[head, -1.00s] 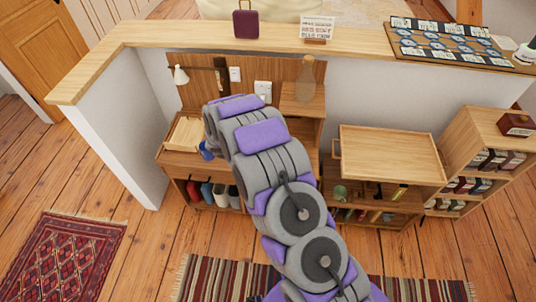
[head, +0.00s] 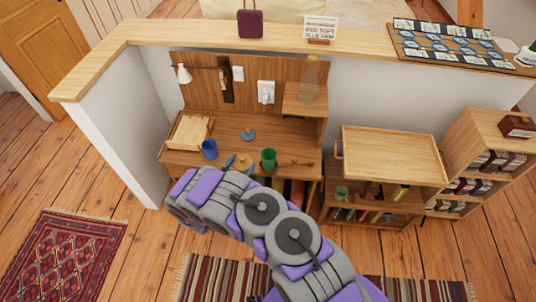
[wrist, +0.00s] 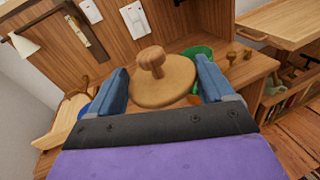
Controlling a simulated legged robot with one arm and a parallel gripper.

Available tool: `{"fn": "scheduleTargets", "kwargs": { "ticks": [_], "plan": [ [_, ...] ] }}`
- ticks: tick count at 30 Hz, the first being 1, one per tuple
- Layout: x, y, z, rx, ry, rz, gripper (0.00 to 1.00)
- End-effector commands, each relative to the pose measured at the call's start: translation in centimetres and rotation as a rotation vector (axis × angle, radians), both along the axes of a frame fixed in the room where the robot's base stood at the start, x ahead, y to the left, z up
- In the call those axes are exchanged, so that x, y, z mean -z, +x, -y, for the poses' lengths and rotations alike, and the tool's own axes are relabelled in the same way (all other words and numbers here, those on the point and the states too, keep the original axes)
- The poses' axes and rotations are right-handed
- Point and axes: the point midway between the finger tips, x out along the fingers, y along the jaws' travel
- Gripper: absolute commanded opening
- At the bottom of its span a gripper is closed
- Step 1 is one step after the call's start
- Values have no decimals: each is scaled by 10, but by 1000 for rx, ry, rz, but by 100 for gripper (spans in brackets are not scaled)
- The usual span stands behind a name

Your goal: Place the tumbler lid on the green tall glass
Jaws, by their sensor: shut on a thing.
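The tumbler lid, a round tan wooden disc with a knob (wrist: 163,82), sits between the two blue fingers of my gripper (wrist: 162,88). My gripper is shut on it, with the knob up. In the head view the lid (head: 245,160) and my gripper (head: 243,165) are at the desk's front edge, just left of the green tall glass (head: 268,160). In the wrist view the glass (wrist: 203,53) is behind the lid and the right finger, which hide much of it. I cannot tell whether lid and glass touch.
A blue cup (head: 209,149) and a wooden rack (head: 189,131) stand on the desk's left. A blue-grey round piece (head: 248,135) lies behind the lid. Small wooden pieces (head: 302,162) lie right of the glass. A raised shelf (head: 305,99) and wall panel close off the back.

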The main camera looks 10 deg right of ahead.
Motion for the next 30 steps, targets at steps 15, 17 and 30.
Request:
{"fn": "scheduleTargets", "kwargs": {
  "ticks": [15,17,30],
  "plan": [
    [11,59,103,5,4,-1,48],
    [12,63,107,6,2,-1,48],
    [44,70,117,3,2,0,48]
  ]
}}
